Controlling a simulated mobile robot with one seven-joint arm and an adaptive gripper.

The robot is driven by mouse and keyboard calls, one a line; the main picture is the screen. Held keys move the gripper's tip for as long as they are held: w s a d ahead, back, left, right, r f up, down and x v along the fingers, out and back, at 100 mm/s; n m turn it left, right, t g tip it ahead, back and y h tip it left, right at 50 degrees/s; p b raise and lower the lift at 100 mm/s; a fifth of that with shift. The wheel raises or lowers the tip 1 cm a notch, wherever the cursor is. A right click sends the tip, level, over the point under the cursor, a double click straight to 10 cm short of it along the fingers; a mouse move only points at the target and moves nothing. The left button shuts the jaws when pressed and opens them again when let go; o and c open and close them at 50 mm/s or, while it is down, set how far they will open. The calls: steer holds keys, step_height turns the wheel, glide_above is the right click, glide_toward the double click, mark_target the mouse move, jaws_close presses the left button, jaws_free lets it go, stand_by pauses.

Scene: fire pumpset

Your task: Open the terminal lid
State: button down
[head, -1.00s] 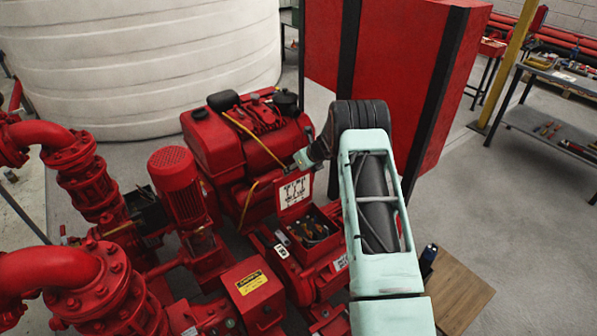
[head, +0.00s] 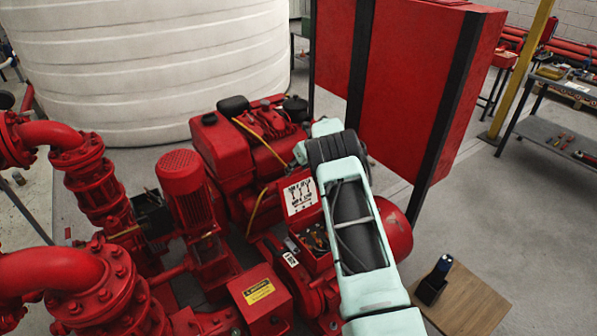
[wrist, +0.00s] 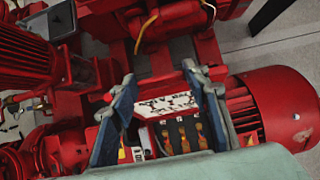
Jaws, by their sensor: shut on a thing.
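The terminal lid (head: 300,197) stands raised at the back of the open terminal box (head: 316,262) on the red motor. Its pale inner face carries a printed wiring diagram. In the wrist view the lid (wrist: 163,105) lies between the two blue-grey fingers of my gripper (wrist: 158,76), and the box with its copper-coloured terminals (wrist: 183,134) shows just below. The fingers are spread about the lid's width and shut on it; the exact contact is hard to see. In the head view my arm hides the gripper's fingers.
The red engine (head: 225,145) stands behind the box, with a vertical red motor (head: 187,195) to its left. A red box with a yellow label (head: 259,297) is in front. A tall red cabinet (head: 415,85) stands behind my arm. A small wooden table (head: 470,300) is at right.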

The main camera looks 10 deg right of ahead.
steer(key=shift+w+a+r+b, duration=0.2)
steer(key=shift+w+a+b, duration=0.15)
steer(key=shift+w, duration=0.4)
steer(key=shift+g, duration=0.3)
steer(key=shift+w+r, duration=0.15)
steer(key=shift+w, duration=0.05)
steer(key=c, duration=1.2)
jaws_free()
steer(key=shift+s, duration=0.15)
steer(key=shift+o, duration=0.6)
steer(key=shift+f, duration=0.2)
steer(key=shift+s+d, duration=0.1)
steer(key=shift+r, duration=0.1)
steer(key=v, duration=1.1)
steer(key=shift+r, duration=0.35)
steer(key=shift+s, duration=0.15)
